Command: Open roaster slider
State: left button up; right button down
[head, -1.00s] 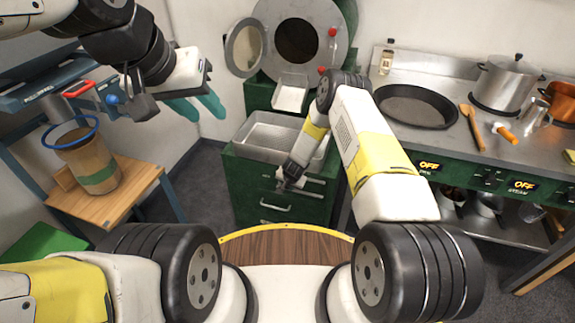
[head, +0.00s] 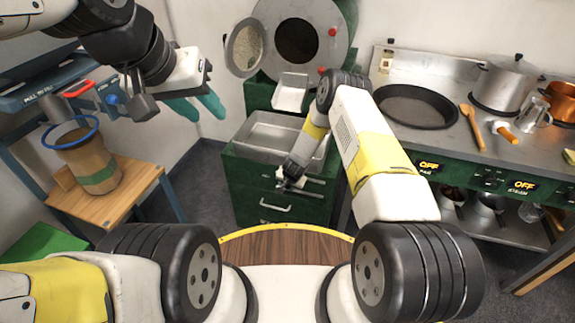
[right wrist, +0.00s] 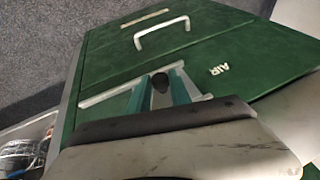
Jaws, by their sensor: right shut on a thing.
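The roaster is green with a round grey front plate (head: 318,48) that has a dark opening. Its lower green cabinet (right wrist: 115,62) has a label reading AIR and a metal slider rail (right wrist: 105,96) in the right wrist view. My right gripper (right wrist: 161,92) is shut on a dark slider knob (right wrist: 160,82) at this rail, with a teal finger on each side of it. In the head view my right gripper (head: 290,181) is at the cabinet's front, and the knob is too small to make out. My left gripper (head: 198,105) is open and empty, raised at the left.
A metal tray (head: 243,148) sits on the cabinet above my right gripper. A drawer handle (head: 277,207) is below it. A bag with a blue rim (head: 90,120) stands on a wooden shelf at the left. A stove with a pan (head: 415,106) and pots is at the right.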

jog(key=s+d, duration=0.1)
jog(key=d, duration=0.4)
jog(key=s+d, duration=0.1)
jog(key=d, duration=0.2)
jog(key=shift+s+d, duration=0.15)
jog(key=shift+s, duration=0.2)
jog(key=c, duration=1.2)
grip_release()
jog(key=shift+r, duration=0.1)
jog(key=v, duration=0.7)
jog(key=shift+s+r, duration=0.15)
jog(key=shift+r, duration=0.2)
